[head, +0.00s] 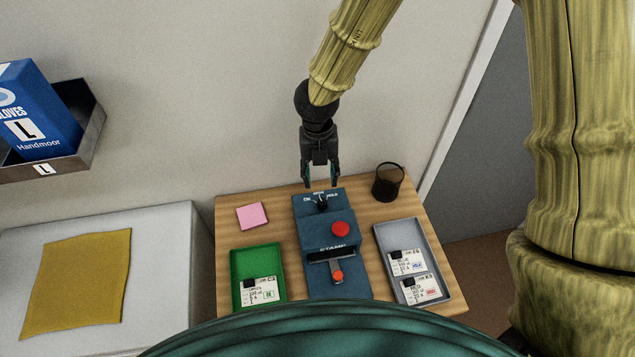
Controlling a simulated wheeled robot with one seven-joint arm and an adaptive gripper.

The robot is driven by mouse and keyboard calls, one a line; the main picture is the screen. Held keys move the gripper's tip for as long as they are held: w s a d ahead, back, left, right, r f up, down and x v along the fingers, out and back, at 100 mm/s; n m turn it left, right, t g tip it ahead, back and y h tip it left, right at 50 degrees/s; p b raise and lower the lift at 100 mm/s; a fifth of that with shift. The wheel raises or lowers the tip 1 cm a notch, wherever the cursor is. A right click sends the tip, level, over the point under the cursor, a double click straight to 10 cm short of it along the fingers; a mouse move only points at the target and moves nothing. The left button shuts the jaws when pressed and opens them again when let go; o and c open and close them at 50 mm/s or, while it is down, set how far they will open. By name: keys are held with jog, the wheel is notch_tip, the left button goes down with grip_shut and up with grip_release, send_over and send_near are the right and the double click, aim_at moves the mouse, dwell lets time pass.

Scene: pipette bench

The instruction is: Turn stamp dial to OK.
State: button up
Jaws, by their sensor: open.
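The blue stamp machine (311,230) stands in the middle of the wooden table. Its small dark dial (322,203) is on the top face near the back, with white lettering on either side; the lettering on the right seems to read HOLD, and the left is too small to read surely. I cannot tell exactly where the dial points. A red button (340,229) and a lever with a red-orange tip (338,276) are nearer the front. My gripper (320,184) points down just above and behind the dial, open, with its fingers apart and nothing visible between them.
A green tray (236,266) with a labelled card is on the left, and a grey tray (411,234) with two cards on the right. A pink pad (252,216) and a black mesh cup (387,184) stand at the back. A wall closes off the rear.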

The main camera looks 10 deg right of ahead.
aim_at(322, 202)
jog(key=f+p, duration=0.1)
jog(key=f, duration=0.4)
jog(key=f+p, duration=0.1)
jog(key=f, duration=0.2)
jog(key=shift+s+d+p, duration=0.15)
jog(key=shift+s+p, duration=0.2)
jog(key=shift+s, duration=0.05)
jog(key=shift+s+f, duration=0.3)
jog(key=shift+f, duration=0.2)
jog(key=shift+w+f+p, duration=0.35)
jog(key=shift+f, duration=0.4)
jog(key=shift+s, duration=0.1)
jog(key=shift+s+r, duration=0.1)
